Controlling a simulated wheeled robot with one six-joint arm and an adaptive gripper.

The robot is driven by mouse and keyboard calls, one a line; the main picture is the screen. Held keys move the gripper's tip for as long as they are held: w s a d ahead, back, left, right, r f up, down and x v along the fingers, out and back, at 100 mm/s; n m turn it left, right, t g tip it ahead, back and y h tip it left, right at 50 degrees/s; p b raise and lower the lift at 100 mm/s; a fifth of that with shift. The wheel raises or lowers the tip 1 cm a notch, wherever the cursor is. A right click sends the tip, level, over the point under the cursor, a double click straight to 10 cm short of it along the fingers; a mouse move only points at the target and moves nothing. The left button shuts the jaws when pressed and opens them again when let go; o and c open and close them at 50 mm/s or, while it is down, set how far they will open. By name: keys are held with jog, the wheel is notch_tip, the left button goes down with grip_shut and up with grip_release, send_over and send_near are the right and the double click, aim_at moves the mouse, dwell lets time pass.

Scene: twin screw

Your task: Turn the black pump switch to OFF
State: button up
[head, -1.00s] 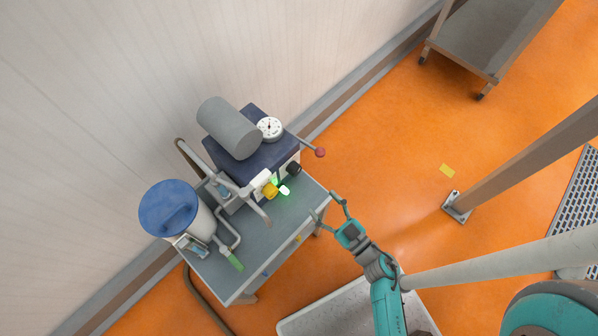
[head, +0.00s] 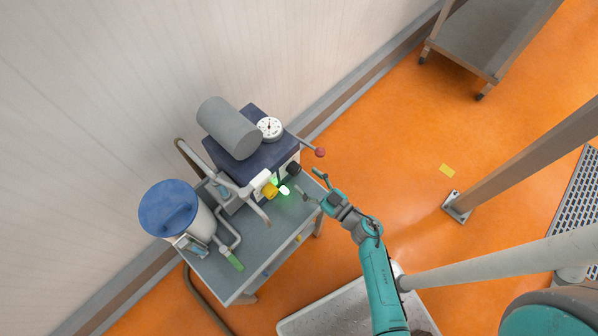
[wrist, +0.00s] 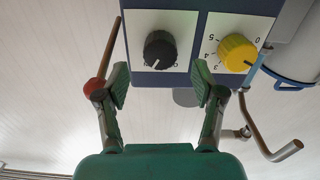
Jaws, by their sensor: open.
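The black pump switch (wrist: 160,50) is a round knob on a white plate on the front of the pump box. Its white pointer line aims down and to the left in the wrist view. In the head view the black switch (head: 293,168) sits at the right end of the box front. My gripper (wrist: 160,85) is open and empty, its two fingers on either side of the switch in the picture, with a gap in front of it. In the head view my gripper (head: 309,183) is just off the box front. The plate's lettering is partly hidden behind the knob and fingers.
A yellow dial (wrist: 238,52) with numbers is right of the switch in the wrist view. A red-ended lever (wrist: 94,88) lies near the left finger. The box stands on a grey cart (head: 275,235) with a blue-lidded vessel (head: 168,208) and pipes.

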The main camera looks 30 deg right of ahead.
aim_at(298, 172)
jog(key=shift+x, duration=2.15)
jog(key=c, duration=1.1)
